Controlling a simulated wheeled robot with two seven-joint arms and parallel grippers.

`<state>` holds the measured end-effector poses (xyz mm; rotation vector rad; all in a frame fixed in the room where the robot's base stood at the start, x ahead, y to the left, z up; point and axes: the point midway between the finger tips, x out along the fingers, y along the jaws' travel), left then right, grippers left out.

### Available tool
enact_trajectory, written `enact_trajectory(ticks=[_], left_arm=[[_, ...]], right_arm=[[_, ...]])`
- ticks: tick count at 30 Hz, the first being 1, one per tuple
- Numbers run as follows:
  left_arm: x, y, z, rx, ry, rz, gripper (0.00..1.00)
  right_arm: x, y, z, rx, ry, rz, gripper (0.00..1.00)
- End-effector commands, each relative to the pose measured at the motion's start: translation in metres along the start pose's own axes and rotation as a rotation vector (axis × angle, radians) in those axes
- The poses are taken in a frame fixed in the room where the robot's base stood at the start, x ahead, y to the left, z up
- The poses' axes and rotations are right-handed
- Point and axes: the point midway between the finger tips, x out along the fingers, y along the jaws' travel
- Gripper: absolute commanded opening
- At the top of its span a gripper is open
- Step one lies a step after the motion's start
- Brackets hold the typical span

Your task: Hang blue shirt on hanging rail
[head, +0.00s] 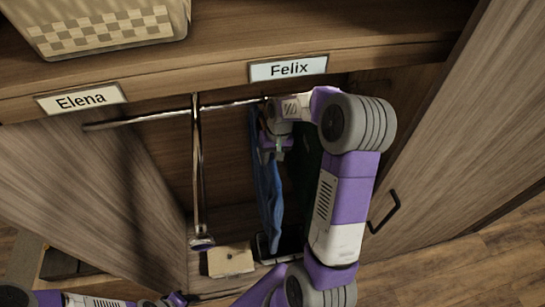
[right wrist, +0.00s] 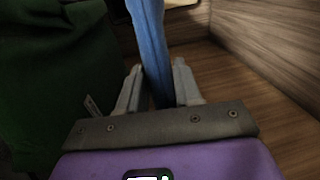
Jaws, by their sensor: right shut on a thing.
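The blue shirt (head: 268,195) hangs lengthwise inside the open wardrobe, below the right part of the metal hanging rail (head: 150,117). My right gripper (head: 270,150) reaches in at its upper part. In the right wrist view the blue cloth (right wrist: 149,45) runs between the two grey fingers (right wrist: 158,88), which are shut on it. The shirt's top is partly hidden by my gripper, so I cannot tell whether a hanger hooks over the rail. My left arm shows at the bottom left of the head view; its gripper's (head: 172,300) fingers are not clear.
A dark green garment (right wrist: 45,80) hangs close beside my right gripper. A metal rod (head: 198,170) hangs from the rail. A beige box (head: 230,260) lies below. Labels Elena (head: 81,99) and Felix (head: 288,68) mark the shelf edge. A handled wooden door (head: 450,130) stands at right.

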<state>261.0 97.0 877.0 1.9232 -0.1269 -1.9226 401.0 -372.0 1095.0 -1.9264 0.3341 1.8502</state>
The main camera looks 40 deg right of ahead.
Motion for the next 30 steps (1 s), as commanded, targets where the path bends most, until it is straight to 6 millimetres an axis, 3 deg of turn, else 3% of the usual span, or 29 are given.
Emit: enact_trajectory(ticks=[10, 11, 16, 25, 30], left_arm=[[0.001, 0.000, 0.000, 0.000, 0.000, 0.000, 0.43], [0.001, 0.000, 0.000, 0.000, 0.000, 0.000, 0.43], [0.001, 0.000, 0.000, 0.000, 0.000, 0.000, 0.43], [0.001, 0.000, 0.000, 0.000, 0.000, 0.000, 0.43], [0.001, 0.000, 0.000, 0.000, 0.000, 0.000, 0.43]], right_arm=[[0.002, 0.000, 0.000, 0.001, -0.001, 0.000, 0.00], [0.002, 0.000, 0.000, 0.001, -0.001, 0.000, 0.37], [0.002, 0.001, 0.000, 0.001, -0.001, 0.000, 0.63], [0.001, 0.001, 0.001, 0.001, -0.004, 0.001, 0.64], [-0.018, 0.001, 0.000, 0.002, 0.001, 0.000, 0.64]])
